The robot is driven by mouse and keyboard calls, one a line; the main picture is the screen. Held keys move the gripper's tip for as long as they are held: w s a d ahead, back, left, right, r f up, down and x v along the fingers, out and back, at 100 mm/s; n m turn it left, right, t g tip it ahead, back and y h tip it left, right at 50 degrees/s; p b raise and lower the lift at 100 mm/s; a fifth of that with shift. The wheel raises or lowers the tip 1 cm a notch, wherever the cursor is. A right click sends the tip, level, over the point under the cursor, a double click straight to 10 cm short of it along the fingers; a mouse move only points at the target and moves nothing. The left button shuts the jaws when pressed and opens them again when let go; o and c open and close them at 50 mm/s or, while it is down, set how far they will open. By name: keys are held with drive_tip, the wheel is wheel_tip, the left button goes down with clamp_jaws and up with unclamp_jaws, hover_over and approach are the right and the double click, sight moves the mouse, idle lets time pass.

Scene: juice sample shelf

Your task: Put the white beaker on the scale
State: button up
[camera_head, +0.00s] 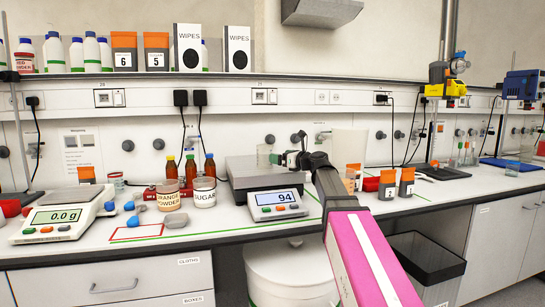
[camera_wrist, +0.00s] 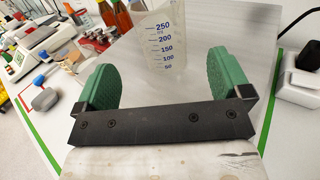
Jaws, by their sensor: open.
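The white beaker (camera_wrist: 163,42) is translucent with blue marks up to 250. In the wrist view it stands upright, just beyond my gripper's fingertips, on the flat grey plate of the scale. My gripper (camera_wrist: 160,76) is open, its two green fingers apart with nothing between them. In the head view my gripper (camera_head: 278,158) is low over the scale's grey plate (camera_head: 238,180). The scale's display (camera_head: 276,198) reads 94.
Brown bottles (camera_head: 190,170) and the powder jars (camera_head: 203,191) stand left of the scale. Small dark containers with orange tops (camera_head: 406,180) stand to the right. A red outline (camera_head: 137,234) marks mostly clear bench at the front.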

drive_tip(key=shift+v, duration=1.4)
